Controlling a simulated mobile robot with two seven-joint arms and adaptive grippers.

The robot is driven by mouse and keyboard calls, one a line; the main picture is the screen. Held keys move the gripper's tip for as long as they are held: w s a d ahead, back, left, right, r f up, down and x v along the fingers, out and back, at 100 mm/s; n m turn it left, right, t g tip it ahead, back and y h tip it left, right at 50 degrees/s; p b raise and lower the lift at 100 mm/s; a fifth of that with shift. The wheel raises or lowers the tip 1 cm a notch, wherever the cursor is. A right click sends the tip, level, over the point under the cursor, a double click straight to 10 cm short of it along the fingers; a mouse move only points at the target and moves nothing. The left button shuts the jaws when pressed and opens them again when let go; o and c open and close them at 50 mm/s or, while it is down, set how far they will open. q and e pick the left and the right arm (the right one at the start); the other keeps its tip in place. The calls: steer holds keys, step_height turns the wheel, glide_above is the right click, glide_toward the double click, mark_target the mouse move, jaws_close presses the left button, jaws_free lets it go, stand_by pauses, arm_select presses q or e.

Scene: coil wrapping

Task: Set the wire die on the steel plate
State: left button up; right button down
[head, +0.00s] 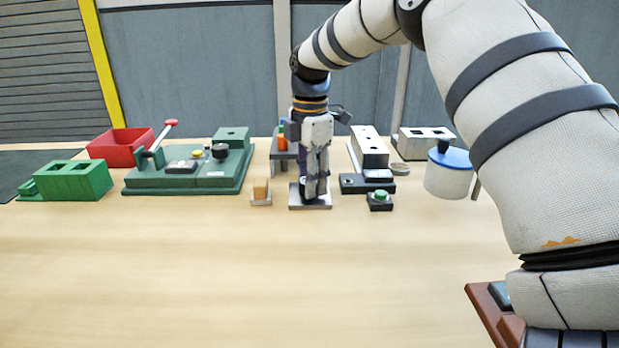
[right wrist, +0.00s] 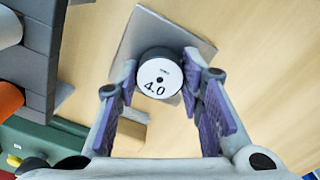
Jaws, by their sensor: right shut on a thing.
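The wire die (right wrist: 158,67) is a dark round piece with a white face marked 4.0, seen in the right wrist view. The steel plate (right wrist: 188,33) is a flat grey square under and around the die in that view. In the head view the plate (head: 297,202) lies on the table below my right gripper (head: 314,194), which points straight down over it. My right gripper is shut on the die, one purple-padded finger on each side. The fingers hide the die in the head view. I cannot tell whether the die touches the plate. My left gripper is out of view.
A small block on a plate (head: 261,192) stands just left, and a black box with a green button (head: 380,200) just right. A green fixture with a red-handled lever (head: 185,178) is further left. A blue-lidded white pot (head: 448,178) stands right.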

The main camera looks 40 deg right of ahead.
steer(key=shift+f, duration=0.1)
steer(key=c, duration=1.1)
jaws_free()
step_height(320, 180, up, 12)
steer(key=shift+r, duration=0.1)
